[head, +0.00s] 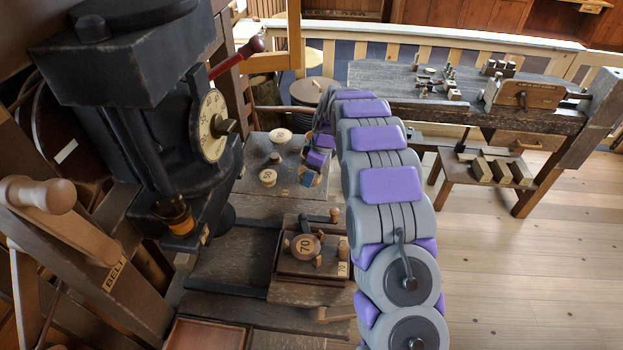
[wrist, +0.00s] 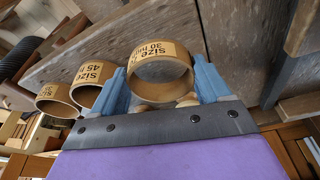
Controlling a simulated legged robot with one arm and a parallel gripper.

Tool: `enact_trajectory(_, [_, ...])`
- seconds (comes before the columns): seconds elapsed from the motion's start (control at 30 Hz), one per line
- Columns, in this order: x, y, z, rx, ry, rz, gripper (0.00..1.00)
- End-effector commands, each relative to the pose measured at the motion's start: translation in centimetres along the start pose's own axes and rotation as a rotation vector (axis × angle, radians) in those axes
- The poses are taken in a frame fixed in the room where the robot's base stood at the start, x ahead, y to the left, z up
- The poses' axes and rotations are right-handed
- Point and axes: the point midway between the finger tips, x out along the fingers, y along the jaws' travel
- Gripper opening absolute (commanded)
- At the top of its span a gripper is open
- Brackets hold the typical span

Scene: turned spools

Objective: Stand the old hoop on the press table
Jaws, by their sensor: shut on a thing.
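In the wrist view, a pale wooden hoop (wrist: 163,52) with a tan label reading "Size 30" sits between the two blue fingers of my gripper (wrist: 163,75). The fingers are shut on it, and its label is upside down in the picture. Which hoop is the old one I cannot tell. In the head view my gripper (head: 312,172) is low over the far part of the press table, mostly behind my arm; the held hoop cannot be made out there. The press table (head: 225,265) is dark weathered wood, with the black press (head: 130,100) and its dial at the left.
Two more labelled hoops, one reading "45" (wrist: 92,80) and one farther left (wrist: 56,99), are beside my gripper. A workbench (head: 400,95) stands behind.

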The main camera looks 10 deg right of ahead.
Motion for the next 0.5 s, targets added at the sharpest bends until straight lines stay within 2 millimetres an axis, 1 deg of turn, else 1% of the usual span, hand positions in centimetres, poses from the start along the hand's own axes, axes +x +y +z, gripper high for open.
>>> enact_trajectory(0.03, [0.8,-0.1,0.2,0.0,-0.002,-0.001,0.44])
enact_trajectory(0.1, [1.9,-0.1,0.2,0.0,-0.003,0.001,0.44])
enact_trajectory(0.2, [2.8,-0.2,0.3,-0.001,-0.005,0.002,0.44])
enact_trajectory(0.37, [2.8,-0.4,0.1,-0.002,-0.006,0.004,0.44])
enact_trajectory(0.5, [2.9,-0.2,0.3,-0.001,-0.004,0.002,0.44])
